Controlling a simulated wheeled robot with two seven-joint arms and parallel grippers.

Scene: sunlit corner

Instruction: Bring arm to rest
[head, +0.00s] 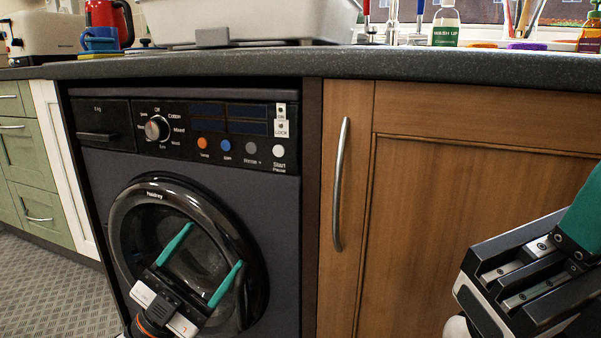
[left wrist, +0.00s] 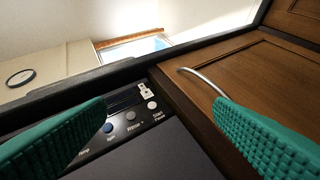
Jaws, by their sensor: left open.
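My left gripper (head: 214,246) is open and empty in the head view, in front of the washing machine's round door (head: 133,208). Its two teal fingers stand well apart and point upward. In the left wrist view the same open left gripper (left wrist: 160,108) frames the machine's control panel (left wrist: 125,118), with nothing between the fingers. My right gripper (head: 585,215) is at the right edge of the head view, in front of the wooden cupboard door (head: 470,190). It is partly cut off, and its finger gap cannot be made out.
A dark worktop (head: 300,65) runs above the machine. On it are a white basin (head: 255,22), a red kettle (head: 110,18), a blue mug (head: 99,39) and a wash-up bottle (head: 446,25). A curved metal handle (head: 339,185) sticks out from the cupboard. Floor (head: 60,290) shows clear at left.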

